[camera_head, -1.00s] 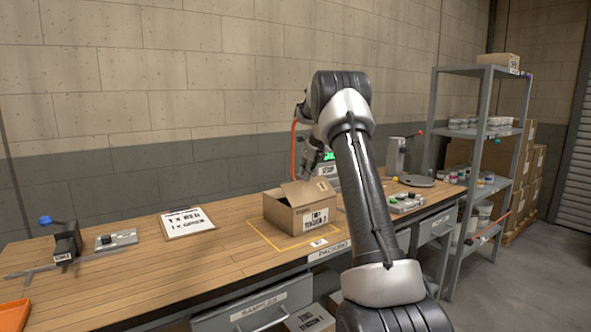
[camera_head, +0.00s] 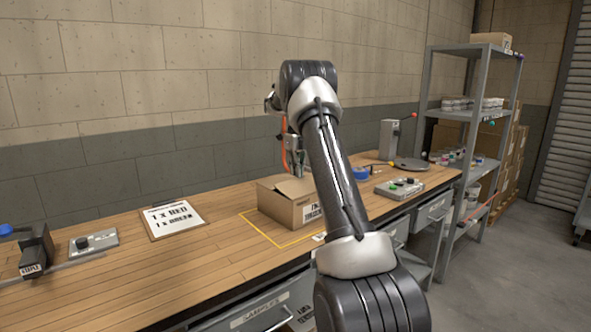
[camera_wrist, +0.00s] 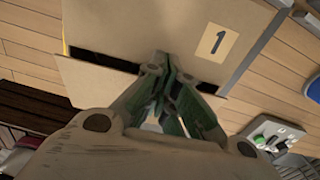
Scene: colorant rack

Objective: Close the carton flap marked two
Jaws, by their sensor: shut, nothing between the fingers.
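The brown cardboard carton (camera_head: 287,211) stands on the wooden bench, partly hidden by my arm. In the wrist view a flap marked 1 (camera_wrist: 218,42) lies across the upper part. A plain cardboard panel (camera_wrist: 95,84) lies at the left, with a dark gap along its upper edge. No mark two is readable in either view. My gripper (camera_wrist: 166,68) is shut and empty, its fingertips over the carton close to the flap marked 1; I cannot tell whether they touch. In the head view my gripper (camera_head: 294,168) is above the carton's back side.
A clipboard (camera_head: 173,219) lies left of the carton. A grey tray with buttons (camera_head: 399,189), a blue tape roll (camera_head: 361,173) and a grey stand device (camera_head: 390,140) are to the right. A metal shelf (camera_head: 468,117) stands further right. Bench between clipboard and carton is clear.

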